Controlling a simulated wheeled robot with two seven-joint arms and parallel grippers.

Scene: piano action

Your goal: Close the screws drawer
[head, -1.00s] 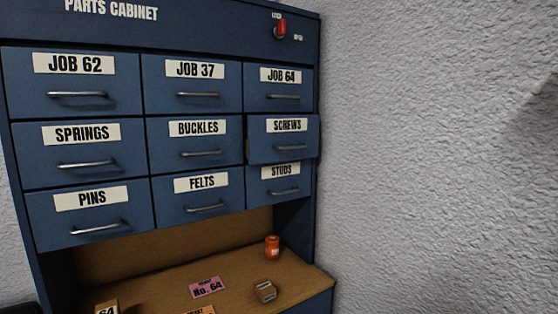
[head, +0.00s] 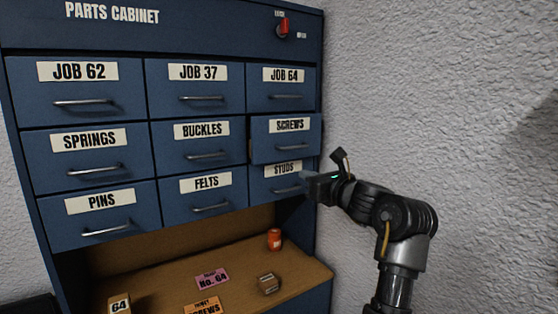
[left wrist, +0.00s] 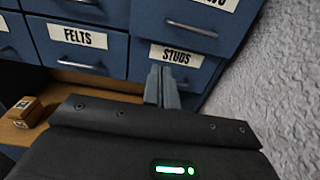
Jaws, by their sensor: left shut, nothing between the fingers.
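The screws drawer (head: 286,146) is the right-hand one in the middle row of the blue parts cabinet. It stands out a little from its neighbours, with a dark gap along its left side. It also shows in the left wrist view (left wrist: 180,22), top right, partly cut off. My left gripper (head: 306,186) is shut and empty, below the screws drawer and in front of the studs drawer (head: 268,183). Its fingers (left wrist: 162,88) overlap the studs drawer in the left wrist view; I cannot tell whether they touch it. My right gripper is not in view.
A rough grey wall (head: 440,80) rises close to the cabinet's right side. Below the drawers, a wooden shelf (head: 240,262) holds an orange jar (head: 274,239), small wooden boxes and cards. The other drawers look flush.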

